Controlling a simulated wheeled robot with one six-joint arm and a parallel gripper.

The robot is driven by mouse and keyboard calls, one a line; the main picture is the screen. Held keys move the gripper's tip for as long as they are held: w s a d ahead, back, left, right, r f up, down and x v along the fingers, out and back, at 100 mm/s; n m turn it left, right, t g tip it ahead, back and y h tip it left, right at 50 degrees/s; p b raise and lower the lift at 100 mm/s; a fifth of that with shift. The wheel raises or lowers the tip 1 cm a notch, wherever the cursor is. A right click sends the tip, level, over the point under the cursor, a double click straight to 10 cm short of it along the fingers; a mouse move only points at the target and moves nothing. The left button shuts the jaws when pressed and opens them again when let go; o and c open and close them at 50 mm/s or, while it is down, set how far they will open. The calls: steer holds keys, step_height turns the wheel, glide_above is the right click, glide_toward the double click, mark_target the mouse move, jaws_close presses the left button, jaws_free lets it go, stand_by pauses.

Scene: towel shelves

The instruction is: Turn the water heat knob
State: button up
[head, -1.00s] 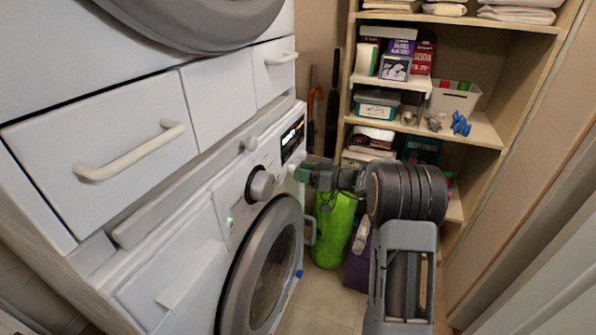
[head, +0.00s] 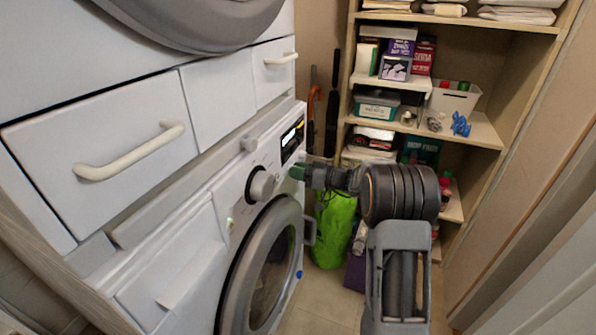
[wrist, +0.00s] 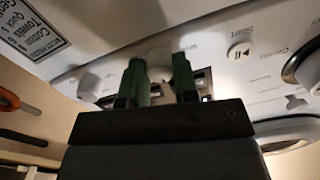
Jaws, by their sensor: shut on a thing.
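The front-loading washing machine (head: 225,235) stands at left, its control panel facing right. My gripper (head: 298,172) has its green fingers at the panel's far right end, below the dark display (head: 292,139). In the wrist view my gripper (wrist: 157,80) has one finger on each side of a small white knob (wrist: 158,56) and is shut on it. The fingers and the gripper body hide part of this knob; its label cannot be read. In the head view the knob is hidden by the fingers.
A larger grey-and-white dial (head: 260,186) sits left of my gripper; the round door (head: 262,275) is below. A green bag (head: 333,230) stands on the floor behind my arm. Loaded shelves (head: 480,128) stand at the back right. A drawer handle (head: 130,152) sticks out above.

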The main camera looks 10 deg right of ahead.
steer(key=shift+c, duration=0.8)
steer(key=shift+f+m+b, duration=0.15)
steer(key=shift+m+b, duration=0.15)
steer(key=shift+b, duration=0.1)
steer(key=shift+s+m+t+p, duration=0.1)
steer(key=shift+m+t+p, duration=0.25)
steer(key=shift+m, duration=5.65)
steer(key=shift+m+t+p, duration=0.15)
steer(key=shift+m+p, duration=0.25)
steer(key=shift+m, duration=5.6)
